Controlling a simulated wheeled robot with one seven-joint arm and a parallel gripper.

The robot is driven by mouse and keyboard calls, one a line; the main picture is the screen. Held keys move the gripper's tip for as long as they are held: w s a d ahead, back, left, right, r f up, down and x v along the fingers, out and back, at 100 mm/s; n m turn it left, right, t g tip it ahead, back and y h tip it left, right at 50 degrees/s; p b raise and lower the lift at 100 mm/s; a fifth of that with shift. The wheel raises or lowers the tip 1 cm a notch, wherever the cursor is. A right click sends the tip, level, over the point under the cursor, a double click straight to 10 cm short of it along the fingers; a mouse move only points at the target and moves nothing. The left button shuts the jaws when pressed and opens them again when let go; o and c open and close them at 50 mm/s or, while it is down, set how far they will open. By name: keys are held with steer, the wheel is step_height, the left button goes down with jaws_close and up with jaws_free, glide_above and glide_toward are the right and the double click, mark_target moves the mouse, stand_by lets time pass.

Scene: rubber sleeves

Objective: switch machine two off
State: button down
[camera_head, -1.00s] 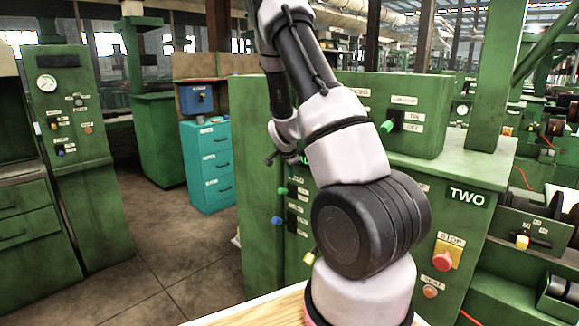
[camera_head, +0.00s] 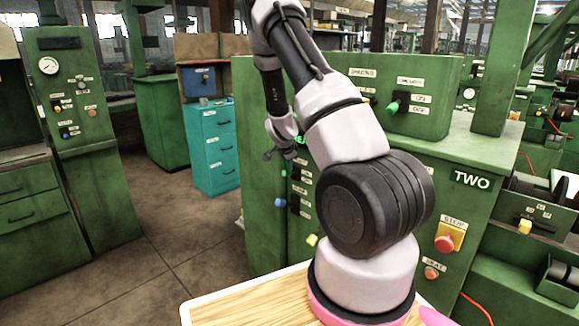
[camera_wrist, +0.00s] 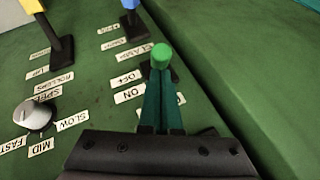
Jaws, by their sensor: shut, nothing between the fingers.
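Machine two is the green machine with the TWO plate (camera_head: 471,179) on its front. A red STOP button (camera_head: 446,242) on a yellow plate and an orange button (camera_head: 432,272) below it are on that front. My gripper (camera_wrist: 163,105) is shut, with its teal fingers pointing at a lever with a green knob (camera_wrist: 161,55). The knob appears right at the fingertips; I cannot tell whether they touch. An ON label (camera_wrist: 130,94) and an OFF label (camera_wrist: 127,78) are beside this lever. Another label is partly hidden by the fingers.
The wrist view also shows a blue lever (camera_wrist: 131,5), a yellow lever (camera_wrist: 32,5) and a grey speed dial (camera_wrist: 33,114). A switch with a green knob (camera_head: 392,107) is on the upper box. Teal drawers (camera_head: 212,148) stand left, with clear floor in front.

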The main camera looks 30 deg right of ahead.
mark_target(286, 174)
steer(key=shift+s+a+f+h, duration=0.1)
steer(key=shift+a+f+h, duration=0.15)
steer(key=shift+h, duration=0.15)
steer(key=shift+s+a+f+n+t+h, duration=0.1)
steer(key=shift+a+f+n+t+h, duration=0.15)
steer(key=shift+f+t+h, duration=0.3)
steer(key=shift+s+a+f+n+t+h, duration=0.15)
steer(key=shift+a+f+t+h, duration=0.15)
steer(key=shift+h, duration=0.35)
steer(key=shift+a+f, duration=0.15)
steer(key=shift+f, duration=0.3)
steer(key=shift+r, duration=0.85)
